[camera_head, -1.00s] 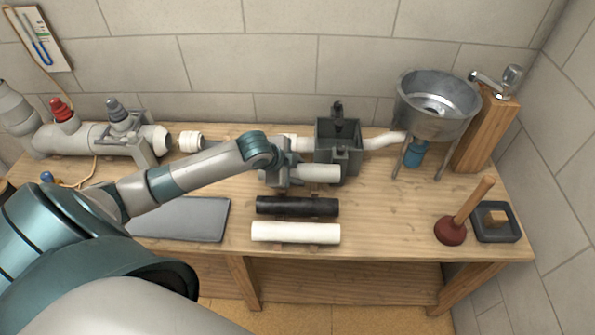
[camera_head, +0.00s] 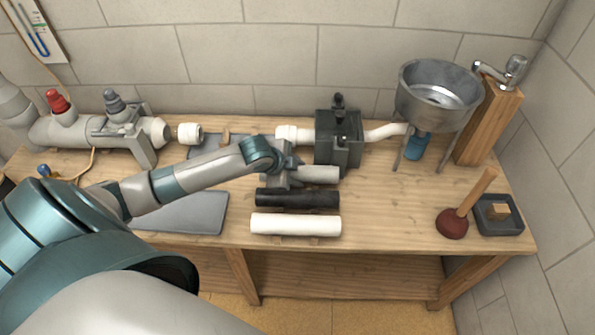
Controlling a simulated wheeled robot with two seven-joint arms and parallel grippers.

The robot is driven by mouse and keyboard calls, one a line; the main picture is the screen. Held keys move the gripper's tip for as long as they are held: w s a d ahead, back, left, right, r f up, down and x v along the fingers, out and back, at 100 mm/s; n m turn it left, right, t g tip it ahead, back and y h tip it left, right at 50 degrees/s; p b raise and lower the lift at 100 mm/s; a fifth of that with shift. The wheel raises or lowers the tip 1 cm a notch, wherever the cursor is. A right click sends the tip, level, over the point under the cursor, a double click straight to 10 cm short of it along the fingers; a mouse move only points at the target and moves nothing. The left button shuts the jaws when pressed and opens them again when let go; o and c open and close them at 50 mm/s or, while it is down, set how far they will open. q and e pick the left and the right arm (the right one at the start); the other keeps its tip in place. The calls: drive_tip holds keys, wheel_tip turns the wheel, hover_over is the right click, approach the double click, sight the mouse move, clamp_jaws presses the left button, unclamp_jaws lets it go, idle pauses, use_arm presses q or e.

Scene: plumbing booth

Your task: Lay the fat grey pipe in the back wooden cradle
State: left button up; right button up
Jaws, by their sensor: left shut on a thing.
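The fat grey pipe (camera_head: 319,174) lies level, left to right, in my left gripper (camera_head: 287,172), which is shut on it near its left part. The pipe is just behind the black pipe (camera_head: 297,198) and in front of the dark grey box (camera_head: 339,140). The back wooden cradle is not clearly visible; the gripper and grey pipe cover the area behind the black pipe. I cannot tell whether the grey pipe touches anything below. My right gripper is not in view.
A white pipe (camera_head: 295,224) lies in front of the black one, near the bench's front edge. A plunger (camera_head: 455,220), a dark tray (camera_head: 497,217) and a metal basin (camera_head: 438,98) stand to the right. The bench between is clear.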

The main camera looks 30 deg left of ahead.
use_arm(q)
drive_tip(key=o, duration=1.2)
drive_tip(key=shift+s+f, duration=0.1)
drive_tip(key=b+v, duration=0.3)
drive_tip(key=v, duration=1.4)
drive_tip(key=shift+r, duration=0.35)
